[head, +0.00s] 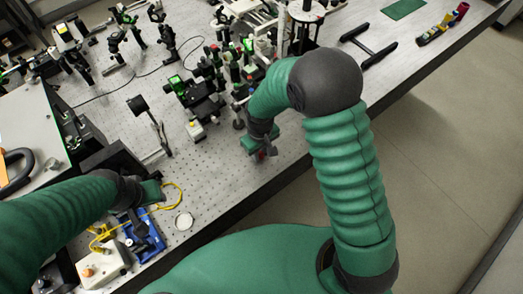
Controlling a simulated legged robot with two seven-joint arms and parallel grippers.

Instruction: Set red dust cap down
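A small red piece, which looks like the red dust cap (262,156), shows at the fingertips of my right gripper (262,152). The gripper appears shut on it, low over the perforated bench top near its front edge. I cannot tell whether the cap touches the surface. My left gripper (154,191) is at the lower left, beside a yellow cable (172,197). Its fingers are too small and partly hidden to show whether they are open or shut.
A blue device (146,240) and a white box (103,263) sit at the lower left, near a round white dish (184,221). Optical mounts (200,95) crowd the bench behind my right gripper. Bare perforated surface (215,170) lies between my two grippers.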

